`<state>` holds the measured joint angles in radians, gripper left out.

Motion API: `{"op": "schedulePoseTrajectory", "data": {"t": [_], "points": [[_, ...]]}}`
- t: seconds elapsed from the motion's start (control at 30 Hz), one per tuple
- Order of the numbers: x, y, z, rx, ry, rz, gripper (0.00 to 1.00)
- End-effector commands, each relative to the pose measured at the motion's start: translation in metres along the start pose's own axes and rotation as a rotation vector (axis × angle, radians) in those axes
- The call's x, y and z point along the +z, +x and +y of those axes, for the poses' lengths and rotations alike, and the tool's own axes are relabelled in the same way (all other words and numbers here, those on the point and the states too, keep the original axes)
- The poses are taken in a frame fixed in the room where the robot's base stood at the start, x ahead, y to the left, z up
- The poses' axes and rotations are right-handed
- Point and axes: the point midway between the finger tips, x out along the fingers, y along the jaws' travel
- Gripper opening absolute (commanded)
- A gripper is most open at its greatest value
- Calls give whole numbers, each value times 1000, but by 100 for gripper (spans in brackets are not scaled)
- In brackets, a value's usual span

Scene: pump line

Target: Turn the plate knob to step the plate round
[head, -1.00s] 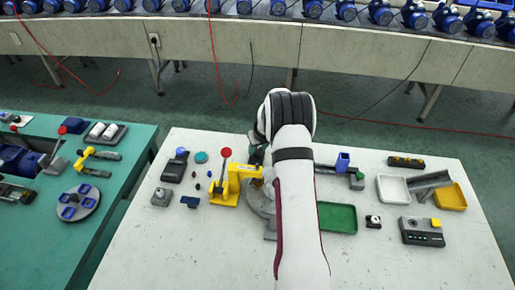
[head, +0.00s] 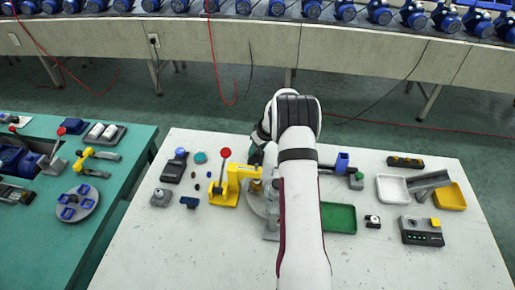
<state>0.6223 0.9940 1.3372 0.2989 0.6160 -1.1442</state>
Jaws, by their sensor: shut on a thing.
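The round grey plate (head: 256,209) lies on the white table beside the yellow press (head: 226,193), partly under my arm. A small brass-coloured part (head: 256,185) shows above the plate, at the press's right side. My gripper (head: 257,157) points down just behind the press and plate. It is shut on the plate knob, but its fingertips and the knob are mostly hidden by my arm and the press.
The press's red-balled lever (head: 225,153) stands upright close left of my gripper. A green tray (head: 338,217) and a blue part on a grey fixture (head: 342,162) lie close right of my arm. The table's front is clear.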

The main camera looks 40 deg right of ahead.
Motion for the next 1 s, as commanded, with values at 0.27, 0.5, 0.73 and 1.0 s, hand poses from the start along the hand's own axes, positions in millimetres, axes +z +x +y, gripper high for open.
{"op": "schedulePoseTrajectory", "data": {"t": [0.27,0.5,0.73,1.0], "points": [[0,0,0,0,1,-1,74],[0,-4,0,1,0,0,74],[-1,-62,1,3,1,3,74],[0,-138,0,2,1,2,74]]}}
